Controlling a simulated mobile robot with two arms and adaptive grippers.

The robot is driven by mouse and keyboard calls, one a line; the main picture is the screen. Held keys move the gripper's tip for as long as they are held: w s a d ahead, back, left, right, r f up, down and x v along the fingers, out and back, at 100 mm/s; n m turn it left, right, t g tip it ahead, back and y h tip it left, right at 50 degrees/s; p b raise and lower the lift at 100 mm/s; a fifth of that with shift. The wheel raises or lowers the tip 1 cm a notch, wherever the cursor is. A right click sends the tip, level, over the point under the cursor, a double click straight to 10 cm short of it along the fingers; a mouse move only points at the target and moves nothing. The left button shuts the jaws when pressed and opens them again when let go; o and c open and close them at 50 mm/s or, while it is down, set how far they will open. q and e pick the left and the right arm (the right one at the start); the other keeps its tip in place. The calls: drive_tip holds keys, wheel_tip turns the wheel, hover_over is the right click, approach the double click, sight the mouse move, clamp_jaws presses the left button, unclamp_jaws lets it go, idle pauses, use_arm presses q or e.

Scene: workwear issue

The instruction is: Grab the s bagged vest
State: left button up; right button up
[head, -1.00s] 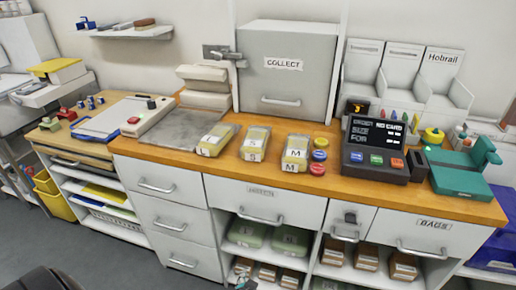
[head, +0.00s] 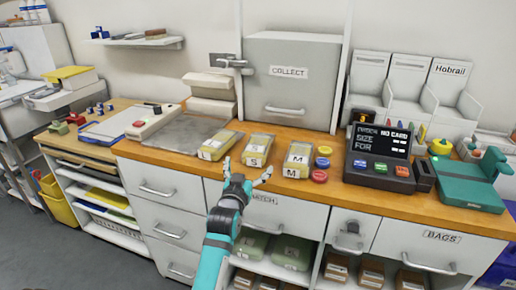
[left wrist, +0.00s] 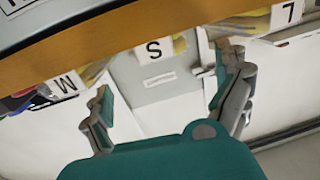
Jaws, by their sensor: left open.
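The S bagged vest (head: 260,144) is a yellowish clear-wrapped pack with a white S label, lying on the wooden counter between two similar packs. My left gripper (head: 247,175) is open and empty in front of the S pack, just off the counter's front edge, its fingers spread to either side of the label. In the left wrist view the S label (left wrist: 154,49) shows between the open fingers (left wrist: 167,82), apart from both. My right gripper is not in view.
An M pack (head: 297,153) lies right of the S pack, and another pack (head: 218,144) lies to its left. Coloured discs (head: 321,163) and a dark card terminal (head: 380,155) stand further right. A grey COLLECT cabinet (head: 290,90) stands behind.

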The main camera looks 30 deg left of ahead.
sight(252, 156)
use_arm(q)
drive_tip(key=x, duration=0.4)
drive_tip(key=shift+w+a+r, duration=0.1)
drive_tip(key=shift+w+a, duration=0.05)
drive_tip(key=shift+w, duration=0.1)
drive_tip(key=x, duration=0.4)
drive_tip(key=shift+w+a, duration=0.15)
drive_tip(key=shift+a, duration=0.1)
drive_tip(key=c, duration=1.1)
